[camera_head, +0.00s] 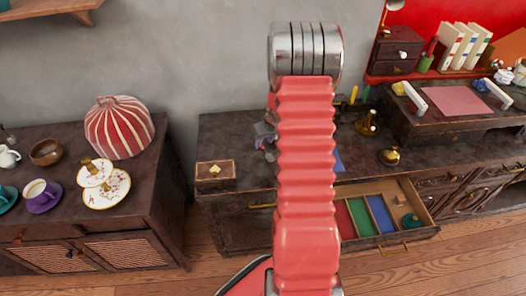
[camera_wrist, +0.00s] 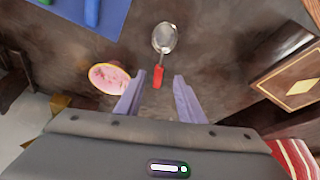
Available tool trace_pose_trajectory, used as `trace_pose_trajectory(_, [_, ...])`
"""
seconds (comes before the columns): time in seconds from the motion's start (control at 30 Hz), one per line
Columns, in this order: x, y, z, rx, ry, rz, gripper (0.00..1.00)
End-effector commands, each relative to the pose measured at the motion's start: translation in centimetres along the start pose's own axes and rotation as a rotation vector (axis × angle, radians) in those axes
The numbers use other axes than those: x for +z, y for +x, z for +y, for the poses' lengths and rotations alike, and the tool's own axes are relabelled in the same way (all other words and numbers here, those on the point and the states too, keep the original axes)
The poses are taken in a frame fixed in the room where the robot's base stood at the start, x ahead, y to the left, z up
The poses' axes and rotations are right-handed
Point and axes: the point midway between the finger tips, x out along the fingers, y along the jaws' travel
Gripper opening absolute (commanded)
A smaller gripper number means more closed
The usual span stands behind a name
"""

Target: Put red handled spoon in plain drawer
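The red handled spoon (camera_wrist: 164,38) lies on the dark worktop in the wrist view, its metal bowl pointing away and its red handle toward me. My gripper (camera_wrist: 158,76) is open, and its two pale fingers show on either side of the handle's end. Nothing is held between them; the height above the worktop is hard to tell. In the head view my red arm hides the spoon and most of the gripper. A dark drawer front (camera_head: 245,235) shows left of my arm; whether it is the plain drawer, or how far open, is unclear.
A pulled-out drawer (camera_head: 425,228) with red, green and blue sections stands right of my arm. A wooden box (camera_wrist: 285,75) is right of the spoon. A gold-rimmed pink dish (camera_wrist: 110,78) lies left of it. A blue mat (camera_wrist: 112,22) is at upper left.

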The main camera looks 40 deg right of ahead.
Motion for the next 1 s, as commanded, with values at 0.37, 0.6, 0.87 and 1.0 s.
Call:
trace_pose_trajectory(0.37, [0.1,3.7,0.2,0.0,0.0,0.0,0.35])
trace_pose_trajectory(0.6, [0.1,3.8,0.2,0.001,0.0,0.0,0.35])
trace_pose_trajectory(0.87, [0.1,3.8,0.2,0.0,0.0,-0.001,0.35])
trace_pose_trajectory(1.0, [0.1,3.8,0.2,0.0,0.0,-0.001,0.3])
